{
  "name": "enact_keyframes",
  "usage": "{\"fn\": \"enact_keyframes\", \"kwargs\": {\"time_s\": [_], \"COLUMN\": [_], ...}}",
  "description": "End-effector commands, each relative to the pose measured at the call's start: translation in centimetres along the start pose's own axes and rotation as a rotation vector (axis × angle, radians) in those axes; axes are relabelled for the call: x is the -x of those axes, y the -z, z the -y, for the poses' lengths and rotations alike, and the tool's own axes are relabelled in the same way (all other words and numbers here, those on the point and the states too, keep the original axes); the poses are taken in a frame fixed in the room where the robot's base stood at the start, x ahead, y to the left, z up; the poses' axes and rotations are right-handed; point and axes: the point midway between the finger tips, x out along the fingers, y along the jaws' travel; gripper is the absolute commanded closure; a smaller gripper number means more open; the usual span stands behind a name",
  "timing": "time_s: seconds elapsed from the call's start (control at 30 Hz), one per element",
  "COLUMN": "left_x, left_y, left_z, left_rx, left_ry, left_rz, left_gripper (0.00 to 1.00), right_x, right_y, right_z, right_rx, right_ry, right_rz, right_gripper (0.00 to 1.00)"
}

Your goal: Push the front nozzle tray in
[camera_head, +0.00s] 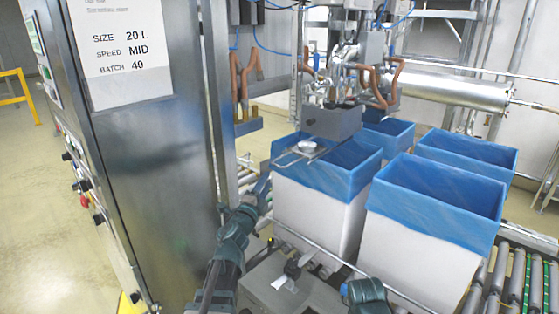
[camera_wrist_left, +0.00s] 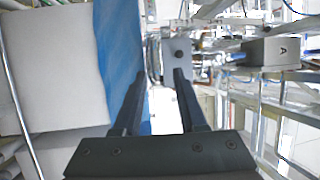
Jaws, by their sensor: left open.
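What looks like the front nozzle tray is a thin metal piece (camera_head: 302,152) with a wire-like front edge. It juts out under a grey nozzle block (camera_head: 333,121), over the blue-lined rim of the front left box (camera_head: 318,205). My left gripper (camera_head: 264,183) is at that box's left side, below and left of the tray. In the left wrist view the fingers (camera_wrist_left: 156,84) are apart and empty. Beyond them is a grey plate with a dark knob (camera_wrist_left: 178,55); I cannot tell if it belongs to the tray. My right gripper is not seen.
Another blue-lined white box (camera_head: 415,230) stands to the right, with more behind. A roller conveyor (camera_head: 500,275) runs at the lower right. A steel cabinet (camera_head: 150,170) stands close on the left. A metal rail (camera_head: 335,258) crosses before the boxes.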

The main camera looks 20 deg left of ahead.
Motion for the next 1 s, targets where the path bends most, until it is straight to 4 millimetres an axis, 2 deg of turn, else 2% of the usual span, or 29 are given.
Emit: {"fn": "enact_keyframes", "kwargs": {"time_s": [0.4,0.6,0.8,1.0], "left_x": [-8.4,-11.4,-12.9,-13.2], "left_y": [-0.1,-0.1,0.0,0.0], "left_z": [0.1,0.0,0.0,0.0], "left_rx": [0.003,0.003,0.002,0.002], "left_ry": [0.0,-0.001,-0.001,-0.001], "left_rz": [0.0,0.001,0.002,0.002], "left_gripper": [0.59,0.59,0.59,0.59], "right_x": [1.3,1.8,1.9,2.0], "right_y": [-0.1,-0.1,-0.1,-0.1], "right_z": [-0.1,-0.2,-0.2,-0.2], "right_rx": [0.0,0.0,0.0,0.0], "right_ry": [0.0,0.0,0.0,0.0], "right_rz": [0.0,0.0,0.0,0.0], "right_gripper": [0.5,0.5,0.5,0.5]}}
